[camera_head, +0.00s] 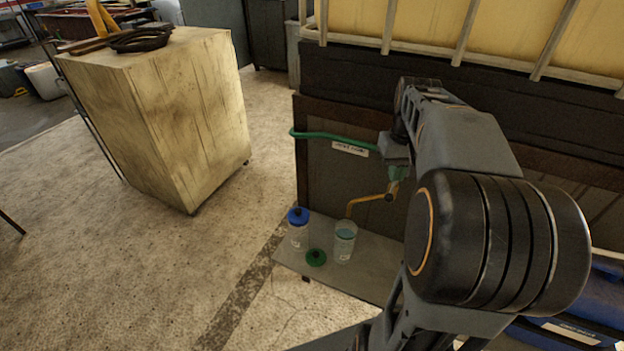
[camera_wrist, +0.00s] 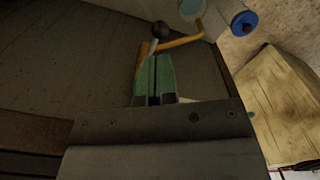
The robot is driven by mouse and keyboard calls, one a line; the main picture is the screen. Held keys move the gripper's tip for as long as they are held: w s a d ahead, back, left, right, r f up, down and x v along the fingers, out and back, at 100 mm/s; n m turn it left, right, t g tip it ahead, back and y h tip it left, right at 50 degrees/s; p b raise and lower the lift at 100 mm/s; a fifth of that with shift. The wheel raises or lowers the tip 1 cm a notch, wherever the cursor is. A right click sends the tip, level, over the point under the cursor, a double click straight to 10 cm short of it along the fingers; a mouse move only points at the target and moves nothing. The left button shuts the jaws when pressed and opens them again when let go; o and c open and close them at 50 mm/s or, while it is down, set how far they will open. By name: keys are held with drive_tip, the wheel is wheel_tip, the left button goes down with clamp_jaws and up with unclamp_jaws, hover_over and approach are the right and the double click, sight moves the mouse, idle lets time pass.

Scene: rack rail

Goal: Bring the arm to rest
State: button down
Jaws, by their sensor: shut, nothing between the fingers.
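My arm reaches in from the right in the head view, bent over the front of a dark cabinet (camera_head: 325,185). My gripper (camera_head: 395,175) points down near the cabinet front, partly hidden by my arm. In the wrist view its green fingers (camera_wrist: 155,58) are together with nothing between them. A bent yellow lever with a dark knob (camera_head: 367,202) is just beyond the fingertips; it also shows in the wrist view (camera_wrist: 182,42). I cannot tell whether the fingers touch it.
A low shelf (camera_head: 365,280) holds a blue-capped bottle (camera_head: 299,232), a clear jar (camera_head: 344,243) and a green lid (camera_head: 316,257). A green pipe (camera_head: 330,137) runs along the cabinet above a white label. A wooden cabinet (camera_head: 170,120) stands left; the floor between is clear.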

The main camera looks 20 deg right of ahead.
drive_tip(key=shift+w+d, duration=0.1)
drive_tip(key=shift+w, duration=0.1)
drive_tip(key=s+a+f+n+t, duration=0.1)
drive_tip(key=s+a+f+t, duration=0.1)
drive_tip(key=a, duration=0.7)
drive_tip(key=s+a+f+n+t, duration=0.1)
drive_tip(key=s+a+f+t, duration=0.1)
drive_tip(key=s+a, duration=0.3)
drive_tip(key=a+f, duration=0.1)
drive_tip(key=a, duration=0.3)
drive_tip(key=shift+n, duration=0.4)
